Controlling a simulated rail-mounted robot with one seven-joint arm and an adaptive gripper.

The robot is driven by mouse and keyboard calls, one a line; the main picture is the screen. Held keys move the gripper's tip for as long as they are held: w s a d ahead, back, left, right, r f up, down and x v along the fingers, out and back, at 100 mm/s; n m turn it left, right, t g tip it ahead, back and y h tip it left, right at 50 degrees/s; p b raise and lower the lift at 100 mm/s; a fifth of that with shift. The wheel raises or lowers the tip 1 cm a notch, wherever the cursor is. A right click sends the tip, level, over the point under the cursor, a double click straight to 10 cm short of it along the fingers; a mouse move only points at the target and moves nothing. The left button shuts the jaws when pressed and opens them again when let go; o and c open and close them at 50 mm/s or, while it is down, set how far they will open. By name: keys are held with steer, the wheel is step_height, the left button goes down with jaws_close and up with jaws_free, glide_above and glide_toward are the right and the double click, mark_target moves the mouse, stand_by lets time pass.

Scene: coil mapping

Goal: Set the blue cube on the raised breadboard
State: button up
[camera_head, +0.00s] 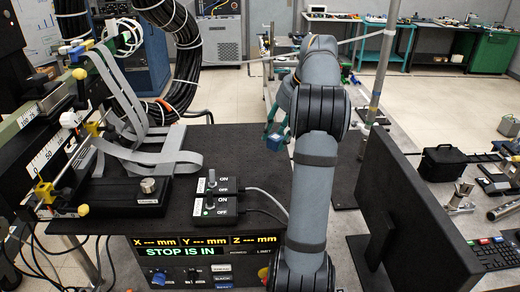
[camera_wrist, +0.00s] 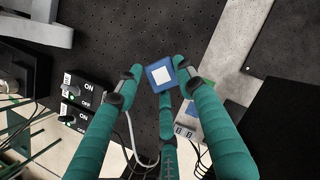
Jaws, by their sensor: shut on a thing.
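The blue cube (camera_wrist: 152,78) has a white square on its face and sits between the teal fingertips of my gripper (camera_wrist: 160,70). My gripper is shut on it. In the head view the cube (camera_head: 273,143) hangs in the air just left of my arm, in front of the far edge of a black surface (camera_head: 240,150). In the wrist view a black perforated board (camera_wrist: 115,35) lies beyond the fingers, and another black perforated plate (camera_wrist: 285,40) shows at the upper right. I cannot tell which one is raised. The cube's underside is hidden.
Two ON/OFF switch boxes (camera_head: 215,207) with cables stand on the black surface. A grey ribbon-cable apparatus (camera_head: 130,160) is at the left. A black monitor (camera_head: 410,220) stands right of my arm. The black surface behind the switch boxes is clear.

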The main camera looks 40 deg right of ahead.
mark_target(277, 139)
steer(key=w+f, duration=0.2)
steer(key=w, duration=0.1)
steer(key=w+a, duration=0.1)
steer(key=shift+w+f+p, duration=0.2)
steer(key=shift+f+p, duration=0.15)
steer(key=shift+f, duration=0.05)
steer(key=shift+a+f, duration=0.1)
steer(key=shift+f, duration=1.9)
steer(key=shift+f, duration=0.1)
steer(key=shift+f, duration=0.15)
steer(key=o, duration=1.4)
steer(key=shift+o, duration=0.2)
steer(key=shift+s+r, duration=0.1)
steer(key=shift+r, duration=0.55)
steer(key=p+v, duration=0.1)
steer(key=v, duration=1)
steer(key=shift+r, duration=0.1)
